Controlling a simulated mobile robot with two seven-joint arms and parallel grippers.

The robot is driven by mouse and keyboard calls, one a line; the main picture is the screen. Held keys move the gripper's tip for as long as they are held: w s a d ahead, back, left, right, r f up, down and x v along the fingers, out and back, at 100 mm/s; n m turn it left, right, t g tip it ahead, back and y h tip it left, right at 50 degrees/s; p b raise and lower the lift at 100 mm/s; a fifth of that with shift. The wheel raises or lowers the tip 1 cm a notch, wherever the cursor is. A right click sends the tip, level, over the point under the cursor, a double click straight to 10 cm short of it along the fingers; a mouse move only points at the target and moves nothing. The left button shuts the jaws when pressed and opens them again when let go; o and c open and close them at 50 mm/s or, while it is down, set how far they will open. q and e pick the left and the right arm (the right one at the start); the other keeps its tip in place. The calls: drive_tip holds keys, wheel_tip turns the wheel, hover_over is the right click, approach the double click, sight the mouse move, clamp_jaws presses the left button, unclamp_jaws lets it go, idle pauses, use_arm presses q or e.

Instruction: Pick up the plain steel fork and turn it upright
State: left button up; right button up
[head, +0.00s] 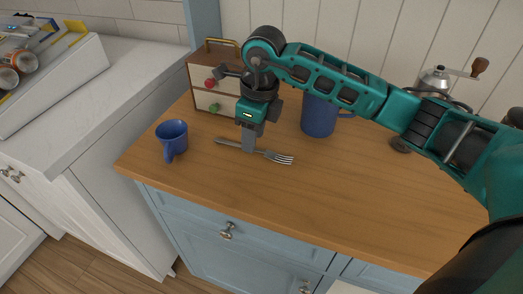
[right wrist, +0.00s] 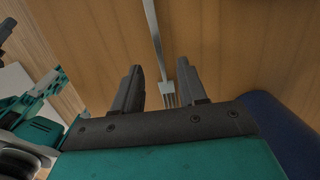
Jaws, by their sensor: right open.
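The plain steel fork (head: 276,156) lies flat on the wooden counter, its tines toward the right in the head view. My right gripper (head: 249,148) points down over the middle of the fork and hides part of its handle. In the right wrist view the right gripper (right wrist: 157,88) is open. The fork (right wrist: 155,38) runs up the picture from between the fingers, with its tines close to the right finger. I cannot tell the exact height of the fingertips above the counter.
A coffee grinder (head: 437,80) stands far right. The front wooden counter (head: 330,205) is clear.

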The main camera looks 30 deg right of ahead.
drive_tip(key=shift+w+a+f, duration=0.1)
drive_tip(key=shift+w+f, duration=0.05)
drive_tip(key=shift+f, duration=1.15)
drive_tip(key=shift+c, duration=0.4)
clamp_jaws()
